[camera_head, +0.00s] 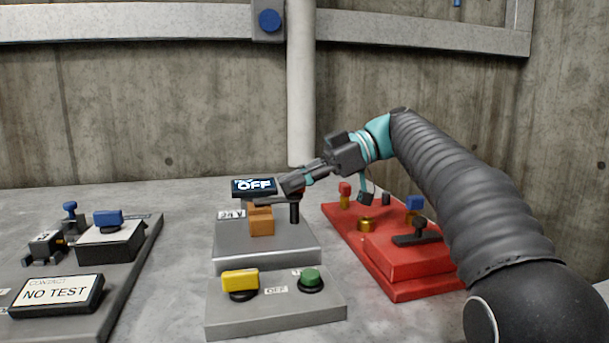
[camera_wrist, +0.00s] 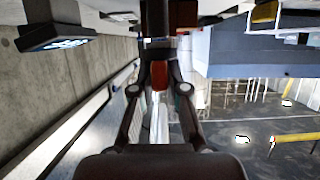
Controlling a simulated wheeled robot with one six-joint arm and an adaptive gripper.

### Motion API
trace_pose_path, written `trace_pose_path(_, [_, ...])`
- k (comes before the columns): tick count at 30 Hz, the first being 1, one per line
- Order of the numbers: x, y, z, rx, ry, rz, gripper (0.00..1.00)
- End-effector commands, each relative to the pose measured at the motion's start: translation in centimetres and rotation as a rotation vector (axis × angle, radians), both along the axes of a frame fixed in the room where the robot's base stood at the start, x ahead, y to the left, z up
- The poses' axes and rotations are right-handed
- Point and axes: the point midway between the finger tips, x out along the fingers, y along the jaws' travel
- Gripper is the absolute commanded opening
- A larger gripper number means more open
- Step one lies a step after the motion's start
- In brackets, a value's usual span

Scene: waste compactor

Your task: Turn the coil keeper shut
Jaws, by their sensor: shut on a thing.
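The coil unit is a grey box (camera_head: 270,243) with an orange block (camera_head: 261,221) on top. A dark flat bar (camera_head: 268,201), which looks like the coil keeper, lies across the block's top and reaches toward a black post (camera_head: 295,211). A dark display (camera_head: 254,187) behind it reads OFF. My gripper (camera_head: 291,184) is at the bar's right end, above the post. In the wrist view my gripper (camera_wrist: 159,72) is shut on a small red-brown piece (camera_wrist: 159,78), apparently the keeper's handle. The fingers hide part of the keeper in the head view.
In front is a grey panel with a yellow button (camera_head: 240,281) and a green button (camera_head: 311,279). A red stepped base (camera_head: 405,260) stands to the right, under my arm. At left is a panel with a NO TEST sign (camera_head: 56,293).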

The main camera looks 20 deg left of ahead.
Motion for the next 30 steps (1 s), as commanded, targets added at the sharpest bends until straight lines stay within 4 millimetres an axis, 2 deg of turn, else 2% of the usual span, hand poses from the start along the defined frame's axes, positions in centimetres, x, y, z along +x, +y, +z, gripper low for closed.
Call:
trace_pose_path(14, [-0.37, 0.28, -0.01, 0.001, -0.001, 0.021, 0.00])
trace_pose_path(15, [-0.37, 0.28, -0.01, 0.001, -0.001, 0.021, 0.18])
trace_pose_path(18, [-0.35, 0.27, -0.02, 0.001, -0.001, 0.021, 0.39])
trace_pose_path(30, [0.14, -0.32, 0.23, 0.000, 0.000, 0.017, 0.39])
